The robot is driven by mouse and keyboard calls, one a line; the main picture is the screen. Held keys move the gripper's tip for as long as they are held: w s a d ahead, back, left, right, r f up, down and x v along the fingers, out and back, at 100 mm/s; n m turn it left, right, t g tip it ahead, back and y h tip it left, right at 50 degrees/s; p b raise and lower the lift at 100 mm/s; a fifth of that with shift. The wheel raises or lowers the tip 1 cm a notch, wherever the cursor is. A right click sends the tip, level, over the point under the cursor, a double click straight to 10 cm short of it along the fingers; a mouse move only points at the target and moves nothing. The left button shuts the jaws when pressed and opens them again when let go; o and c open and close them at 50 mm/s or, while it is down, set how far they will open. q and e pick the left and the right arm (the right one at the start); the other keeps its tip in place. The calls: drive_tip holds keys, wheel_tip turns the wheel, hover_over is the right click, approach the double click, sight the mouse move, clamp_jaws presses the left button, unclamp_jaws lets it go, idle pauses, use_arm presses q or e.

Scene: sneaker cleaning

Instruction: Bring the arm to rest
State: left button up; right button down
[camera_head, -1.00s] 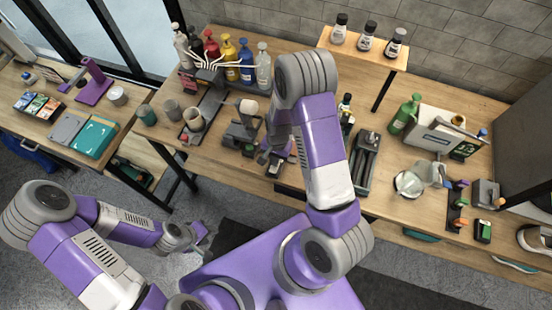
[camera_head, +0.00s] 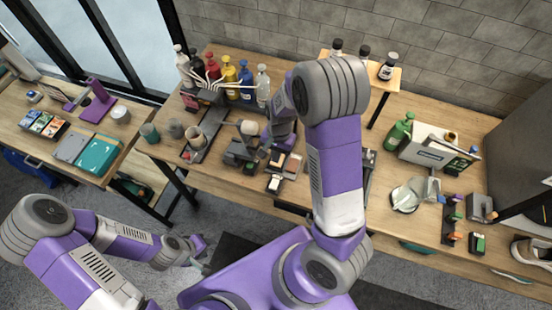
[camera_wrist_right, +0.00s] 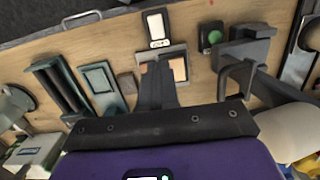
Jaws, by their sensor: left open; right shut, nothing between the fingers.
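My right arm rises from the centre in the head view, bends at a high elbow and reaches down over the workbench. Its gripper (camera_head: 262,150) is small and partly hidden there. In the right wrist view the right gripper (camera_wrist_right: 158,75) is shut and empty, its dark fingers pointing at a small tray (camera_wrist_right: 178,57) with tan pads. I cannot tell the gap between fingers and tray. My left arm is folded low at the left of the head view. Its gripper (camera_head: 200,245) is open and empty, over the floor, in front of the benches.
The workbench (camera_head: 225,178) is crowded: pump bottles (camera_head: 229,80) at the back left, a green spray bottle (camera_head: 399,130), a clear jug (camera_head: 408,195) and a sneaker (camera_head: 530,252) at the right. A side table (camera_head: 45,140) stands left. Open floor lies between the left gripper and benches.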

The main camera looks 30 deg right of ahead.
idle(0.5)
drive_tip(key=s+a+f+n+y, duration=0.3)
drive_tip(key=s+a+f+n, duration=0.4)
drive_tip(key=s+a+f, duration=0.7)
wheel_tip(320, 180, down, 14)
drive_tip(key=w+t+b, duration=0.1)
drive_tip(key=w+b, duration=0.1)
drive_tip(key=b, duration=1.2)
drive_tip(key=shift+f, duration=0.25)
